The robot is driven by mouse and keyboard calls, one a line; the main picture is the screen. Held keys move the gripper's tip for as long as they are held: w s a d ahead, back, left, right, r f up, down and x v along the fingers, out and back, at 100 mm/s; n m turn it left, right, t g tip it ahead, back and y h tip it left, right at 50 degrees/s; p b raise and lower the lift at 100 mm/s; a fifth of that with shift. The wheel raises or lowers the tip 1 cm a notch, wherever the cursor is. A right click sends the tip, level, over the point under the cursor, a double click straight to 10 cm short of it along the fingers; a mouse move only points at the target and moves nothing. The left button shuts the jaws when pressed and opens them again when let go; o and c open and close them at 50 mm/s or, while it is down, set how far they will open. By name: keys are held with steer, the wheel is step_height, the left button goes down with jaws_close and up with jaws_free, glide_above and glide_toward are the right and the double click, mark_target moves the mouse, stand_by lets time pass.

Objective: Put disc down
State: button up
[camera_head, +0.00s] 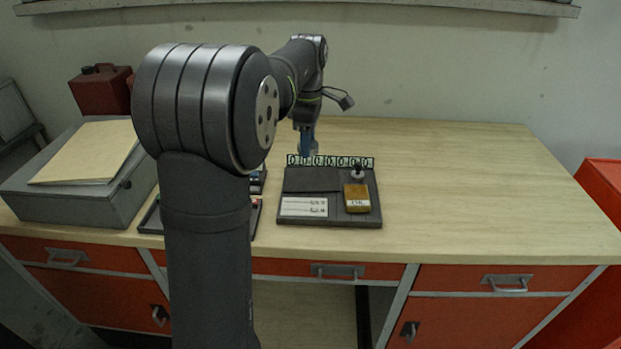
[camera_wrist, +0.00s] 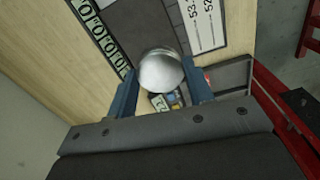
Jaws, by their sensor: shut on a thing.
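My gripper (camera_wrist: 160,70) is shut on a pale, silvery round piece, the disc (camera_wrist: 161,72), which sits between the two blue fingers in the wrist view. In the head view my gripper (camera_head: 306,141) points down over the back left part of a dark board (camera_head: 335,211). The disc cannot be made out there. A row of green-framed round marks (camera_head: 345,162) runs along the board's back edge. It also shows in the wrist view (camera_wrist: 103,37), left of the disc. The gap between disc and board cannot be told.
The board carries a yellow block (camera_head: 357,197), a black knob (camera_head: 358,170) and a white label (camera_head: 304,207). A dark tray (camera_head: 149,218) with small items is partly hidden behind my arm. A grey case (camera_head: 75,195) stands at left. The table's right side (camera_head: 470,190) is clear.

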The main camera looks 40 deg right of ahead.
steer(key=s+d+m, duration=0.1)
steer(key=s+d, duration=0.3)
steer(key=s, duration=0.6)
glide_above(311, 179)
step_height(311, 179, down, 6)
steer(key=shift+w+d+f, duration=0.1)
steer(key=shift+f, duration=2.05)
steer(key=shift+f, duration=0.15)
steer(key=o, duration=1.3)
step_height(311, 179, up, 12)
steer(key=shift+r, duration=0.2)
